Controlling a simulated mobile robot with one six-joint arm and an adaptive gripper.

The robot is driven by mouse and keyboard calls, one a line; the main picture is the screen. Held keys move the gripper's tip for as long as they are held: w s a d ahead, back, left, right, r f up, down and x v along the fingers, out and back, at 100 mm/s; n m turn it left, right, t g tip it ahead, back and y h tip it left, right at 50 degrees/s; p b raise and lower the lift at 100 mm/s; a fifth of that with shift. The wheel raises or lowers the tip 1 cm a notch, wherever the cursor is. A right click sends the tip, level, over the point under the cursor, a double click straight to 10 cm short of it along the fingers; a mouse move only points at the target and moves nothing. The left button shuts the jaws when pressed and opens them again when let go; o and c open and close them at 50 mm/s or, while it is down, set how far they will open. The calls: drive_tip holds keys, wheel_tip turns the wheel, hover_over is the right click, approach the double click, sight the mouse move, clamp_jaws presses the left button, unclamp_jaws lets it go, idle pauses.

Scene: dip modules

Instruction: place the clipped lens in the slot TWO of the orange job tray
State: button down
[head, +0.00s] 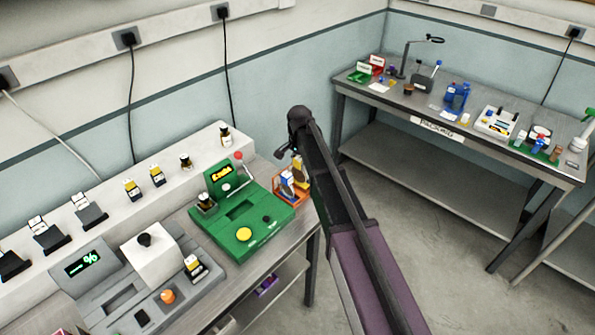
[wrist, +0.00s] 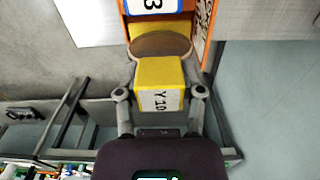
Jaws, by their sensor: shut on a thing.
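My gripper (wrist: 159,93) is shut on the yellow clip of the clipped lens (wrist: 158,75), marked "Y 10". A brownish round disc (wrist: 160,45) shows at the clip's far end. The orange job tray (wrist: 206,25) is just beyond, with a blue-edged white label reading 3 at the top of the wrist view. In the head view the orange tray (head: 289,201) stands at the right end of the near bench, with blue-white and yellow pieces in or over it. My arm partly covers that area. I cannot tell whether the lens touches the tray, and slot TWO is not readable.
A green device (head: 240,221) with a yellow button and red knob stands left of the tray. A grey device with a percent display (head: 84,262) is further left. The far bench (head: 455,125) holds several items. Open floor lies between the benches.

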drive_tip(key=shift+f+b, duration=0.95)
drive_tip(key=shift+f, duration=0.35)
drive_tip(key=shift+f, duration=0.15)
drive_tip(key=shift+c, duration=1.1)
unclamp_jaws()
drive_tip(key=shift+r, duration=0.25)
wheel_tip(320, 180, up, 12)
drive_tip(key=p, duration=1.2)
